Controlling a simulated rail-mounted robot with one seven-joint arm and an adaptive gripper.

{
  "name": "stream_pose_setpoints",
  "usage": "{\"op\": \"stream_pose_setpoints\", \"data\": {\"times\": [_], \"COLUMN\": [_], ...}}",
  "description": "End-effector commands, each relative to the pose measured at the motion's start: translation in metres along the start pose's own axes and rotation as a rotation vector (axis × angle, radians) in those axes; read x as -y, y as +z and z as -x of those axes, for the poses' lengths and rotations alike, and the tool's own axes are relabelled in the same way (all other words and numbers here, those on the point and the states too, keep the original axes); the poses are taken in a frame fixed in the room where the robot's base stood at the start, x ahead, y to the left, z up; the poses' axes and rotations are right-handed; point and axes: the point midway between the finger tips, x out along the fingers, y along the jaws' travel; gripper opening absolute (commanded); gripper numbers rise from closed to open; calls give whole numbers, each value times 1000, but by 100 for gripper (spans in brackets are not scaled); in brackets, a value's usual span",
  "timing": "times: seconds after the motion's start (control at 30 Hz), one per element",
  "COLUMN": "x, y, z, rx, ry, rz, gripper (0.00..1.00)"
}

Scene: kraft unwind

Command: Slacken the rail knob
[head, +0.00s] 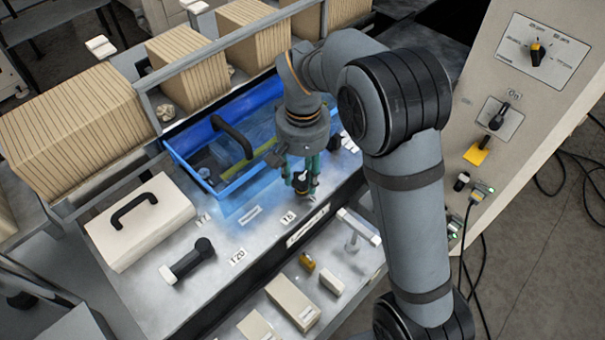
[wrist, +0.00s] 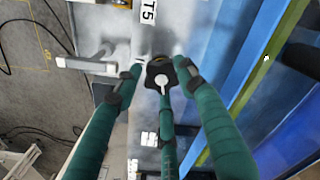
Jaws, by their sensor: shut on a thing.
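The rail knob appears to be the small dark knob (head: 302,189) on the grey metal bench top, by a label ending in 5. In the wrist view it is a black knob (wrist: 160,70) with a pale centre piece. My gripper (head: 303,184), with three teal fingers, points down over it. In the wrist view the fingertips (wrist: 161,78) close around the knob from several sides. The fingers hide part of the knob in the head view.
A blue tray (head: 168,146) with a black handle stands close behind my gripper. A white T-shaped handle (head: 358,226) is at the right. A black-handled tool (head: 188,262) lies front left, beside a beige case (head: 138,222). A control cabinet (head: 515,90) stands at the right.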

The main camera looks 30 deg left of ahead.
Motion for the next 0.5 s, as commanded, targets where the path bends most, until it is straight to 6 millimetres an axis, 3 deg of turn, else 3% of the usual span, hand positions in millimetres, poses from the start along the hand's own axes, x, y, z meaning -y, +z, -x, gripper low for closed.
{"op": "stream_pose_setpoints", "data": {"times": [0.17, 0.5], "x": [2, 2], "y": [6, 7], "z": [-2, -4], "rx": [17, 22], "ry": [-1, -1], "rz": [-2, 91], "gripper": [12, 11]}}
